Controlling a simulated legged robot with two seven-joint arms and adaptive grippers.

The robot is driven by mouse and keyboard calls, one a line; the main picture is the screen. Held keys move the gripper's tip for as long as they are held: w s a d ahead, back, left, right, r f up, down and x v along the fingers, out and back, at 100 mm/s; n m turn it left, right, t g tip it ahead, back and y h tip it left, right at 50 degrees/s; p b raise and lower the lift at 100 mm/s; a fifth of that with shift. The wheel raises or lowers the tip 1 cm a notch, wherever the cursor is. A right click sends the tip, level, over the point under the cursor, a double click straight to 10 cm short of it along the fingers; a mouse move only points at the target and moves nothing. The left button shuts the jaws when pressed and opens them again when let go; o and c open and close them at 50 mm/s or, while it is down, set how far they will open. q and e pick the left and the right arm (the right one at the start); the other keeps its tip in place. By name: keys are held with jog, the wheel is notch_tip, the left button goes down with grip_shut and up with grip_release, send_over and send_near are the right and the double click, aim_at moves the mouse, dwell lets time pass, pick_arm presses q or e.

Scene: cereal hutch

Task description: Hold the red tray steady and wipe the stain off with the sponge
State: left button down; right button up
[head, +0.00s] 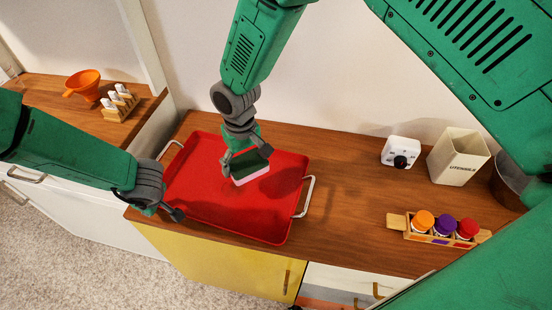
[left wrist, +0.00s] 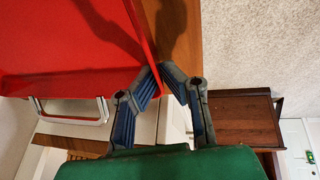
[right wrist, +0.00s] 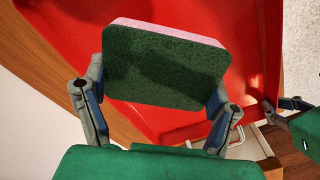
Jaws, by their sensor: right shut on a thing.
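The red tray (head: 235,222) lies on the wooden counter; it fills much of the left wrist view (left wrist: 60,40) and the right wrist view (right wrist: 255,40). My right gripper (head: 245,160) is shut on the sponge (head: 252,178), dark green above and pink below. The sponge is over the tray's middle, pink face down; I cannot tell if it touches. It shows between the fingers in the right wrist view (right wrist: 165,65). My left gripper (head: 174,210) is at the tray's near left corner, fingertips close together; whether they clamp the rim is unclear. No stain is clearly visible.
The tray has metal handles, one at its right (head: 305,197). To the right are a white device (head: 400,152), a utensils holder (head: 458,156) and a wooden rack (head: 405,228) with coloured-capped bottles. An orange funnel (head: 84,86) stands on the far-left counter.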

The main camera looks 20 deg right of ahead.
aim_at(246, 185)
jog(key=shift+w+a+f, duration=0.15)
jog(key=shift+a+f, duration=0.05)
jog(key=shift+a, duration=0.05)
jog(key=shift+f, duration=3.8)
jog(key=w+a, duration=0.2)
jog(key=a, duration=0.1)
jog(key=shift+w+r, duration=0.35)
jog(key=shift+c, duration=0.5)
jog(key=shift+w+a+f, duration=0.15)
jog(key=shift+w+a, duration=0.05)
jog(key=shift+a, duration=0.05)
jog(key=shift+w+a, duration=0.3)
jog(key=shift+w+a+f, duration=0.1)
jog(key=shift+w+a, duration=0.4)
jog(key=shift+a, duration=0.1)
jog(key=shift+s+d, duration=0.5)
jog(key=shift+d, duration=0.1)
jog(key=shift+s+d, duration=1.8)
jog(key=shift+d, duration=0.2)
jog(key=shift+s, duration=0.2)
jog(key=shift+w+a+r, duration=0.15)
jog(key=shift+w+a, duration=1.1)
jog(key=shift+a, duration=0.05)
jog(key=shift+w+a+r, duration=0.1)
jog(key=shift+w+a, duration=1.1)
jog(key=shift+a, duration=0.1)
jog(key=shift+f, duration=0.2)
jog(key=shift+s+d, duration=2.35)
jog(key=shift+d, duration=0.25)
jog(key=shift+r, duration=3.95)
